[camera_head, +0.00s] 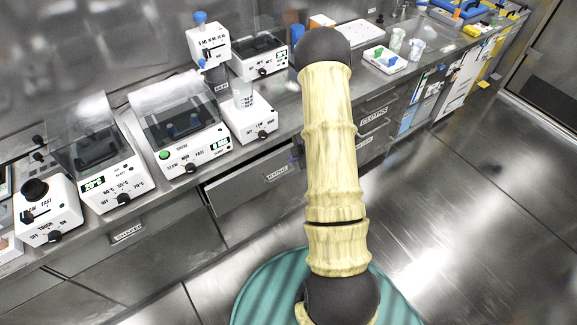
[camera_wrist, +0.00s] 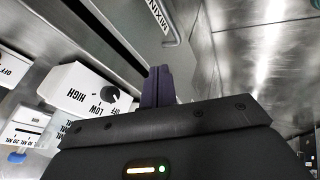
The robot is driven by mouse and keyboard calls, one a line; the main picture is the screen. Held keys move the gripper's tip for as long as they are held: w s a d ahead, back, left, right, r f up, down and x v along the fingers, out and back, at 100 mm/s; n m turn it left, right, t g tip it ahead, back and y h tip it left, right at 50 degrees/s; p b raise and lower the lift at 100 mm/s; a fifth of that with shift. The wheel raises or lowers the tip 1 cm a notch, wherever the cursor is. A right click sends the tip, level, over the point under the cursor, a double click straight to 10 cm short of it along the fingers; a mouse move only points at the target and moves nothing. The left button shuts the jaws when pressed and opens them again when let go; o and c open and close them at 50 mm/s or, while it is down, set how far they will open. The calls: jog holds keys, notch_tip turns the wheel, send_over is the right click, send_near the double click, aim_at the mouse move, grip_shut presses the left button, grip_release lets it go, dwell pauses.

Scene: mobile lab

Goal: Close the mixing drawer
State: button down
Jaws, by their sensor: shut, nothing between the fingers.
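The mixing drawer (camera_head: 243,190) is a grey metal drawer below the counter, left of my arm. It stands slightly open, with a dark gap along its top edge. Its label reads MIXING. In the wrist view the drawer front (camera_wrist: 135,22) fills the upper middle, with its bar handle (camera_wrist: 173,27) to the right of the label. My gripper (camera_wrist: 158,84) has its dark purple fingers together and empty, pointing at the drawer front. I cannot tell whether they touch it. In the head view my arm hides most of the gripper and the drawer's right end.
A white device with a LOW/HIGH knob (camera_wrist: 90,90) stands on the counter close to my gripper. Other devices, including a mixer with a clear lid (camera_head: 183,130), line the counter above. Another drawer (camera_head: 130,238) is at the left. The floor (camera_head: 450,200) at right is clear.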

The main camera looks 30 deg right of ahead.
jog(key=a+r+m+h, duration=0.2)
jog(key=r+m, duration=0.2)
jog(key=r, duration=0.3)
jog(key=a+r+m+h, duration=0.2)
jog(key=r+m+h, duration=0.15)
jog(key=r, duration=0.25)
jog(key=s+a+r+m+g, duration=0.1)
jog(key=s+a+r+m, duration=0.2)
jog(key=s, duration=0.3)
jog(key=s+a+r+m+g+y, duration=0.1)
jog(key=s+a+r+m, duration=0.1)
jog(key=s+a, duration=0.3)
jog(key=s+a+r+m+g, duration=0.1)
jog(key=s+a+r+m, duration=0.2)
jog(key=s, duration=0.3)
jog(key=shift+s+a+r+m, duration=0.3)
jog(key=shift+s+a+m, duration=0.05)
jog(key=shift+a+m, duration=0.3)
jog(key=shift+s, duration=0.1)
